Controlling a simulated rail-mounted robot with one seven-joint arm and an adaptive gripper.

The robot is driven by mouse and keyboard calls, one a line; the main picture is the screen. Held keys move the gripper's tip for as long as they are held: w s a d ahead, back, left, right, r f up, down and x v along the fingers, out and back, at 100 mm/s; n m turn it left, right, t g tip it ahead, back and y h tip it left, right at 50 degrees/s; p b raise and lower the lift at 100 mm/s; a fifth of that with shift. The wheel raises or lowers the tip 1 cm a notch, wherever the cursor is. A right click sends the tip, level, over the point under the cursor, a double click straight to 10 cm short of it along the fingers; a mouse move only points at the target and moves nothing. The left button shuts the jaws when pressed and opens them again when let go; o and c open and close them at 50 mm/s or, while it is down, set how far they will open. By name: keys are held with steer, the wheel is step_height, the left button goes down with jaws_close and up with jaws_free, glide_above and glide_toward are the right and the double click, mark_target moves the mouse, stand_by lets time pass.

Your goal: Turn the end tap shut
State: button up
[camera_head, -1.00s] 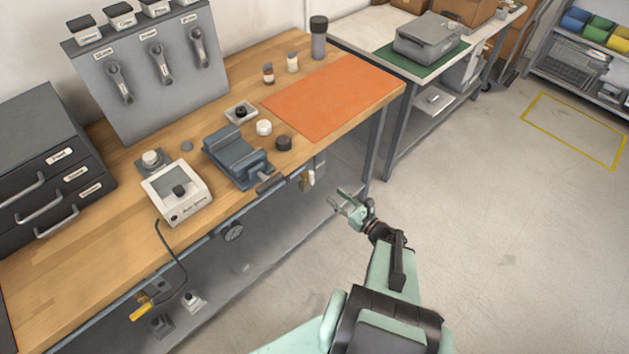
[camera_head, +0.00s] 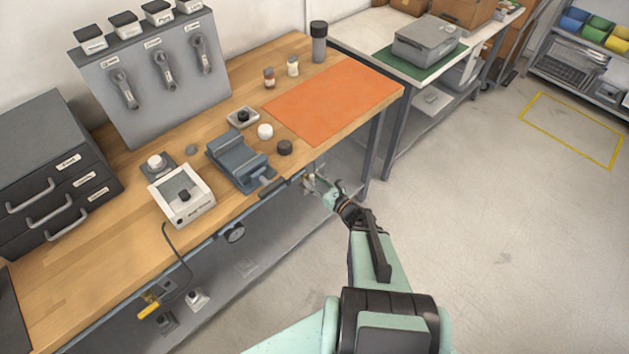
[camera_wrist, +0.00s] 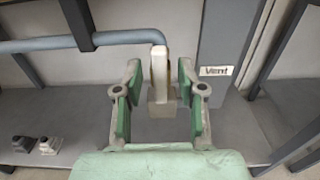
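The tap shows in the wrist view as a pale upright lever (camera_wrist: 159,72) above a blocky beige body (camera_wrist: 161,106), at the end of a blue-grey pipe (camera_wrist: 60,44). A post beside it on the right bears a "Vent" label (camera_wrist: 216,71). My gripper (camera_wrist: 159,82) is open, with one green-padded finger on each side of the lever in this view. Gaps show on both sides; how deep the lever lies between the fingers I cannot tell. In the head view my gripper (camera_head: 318,183) is below the bench's front edge, and the tap there is mostly hidden.
The wooden bench (camera_head: 75,255) overhangs the pipework, with a vice (camera_head: 238,160) near its edge. A bench leg (camera_head: 377,145) stands right of my gripper. Open floor lies to the right.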

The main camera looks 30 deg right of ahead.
jaws_close()
steer(key=shift+s+a+f+n+b, duration=0.1)
steer(key=shift+f+n+b, duration=0.15)
steer(key=shift+b, duration=0.8)
steer(key=b, duration=0.2)
steer(key=n+b, duration=0.1)
steer(key=b, duration=0.1)
steer(key=shift+a+f+n, duration=0.1)
steer(key=shift+a+n, duration=0.1)
steer(key=shift+n, duration=0.05)
steer(key=shift+s+a+f+n+b, duration=0.1)
steer(key=shift+a+f+n+b, duration=0.2)
steer(key=shift+n+b, duration=1.5)
steer(key=shift+s+a+f+n+b, duration=0.1)
steer(key=shift+a+f+n, duration=0.15)
steer(key=shift+n, duration=3.2)
steer(key=shift+a+f+n+b, duration=0.3)
steer(key=shift+n+b, duration=0.55)
steer(key=shift+n, duration=1.8)
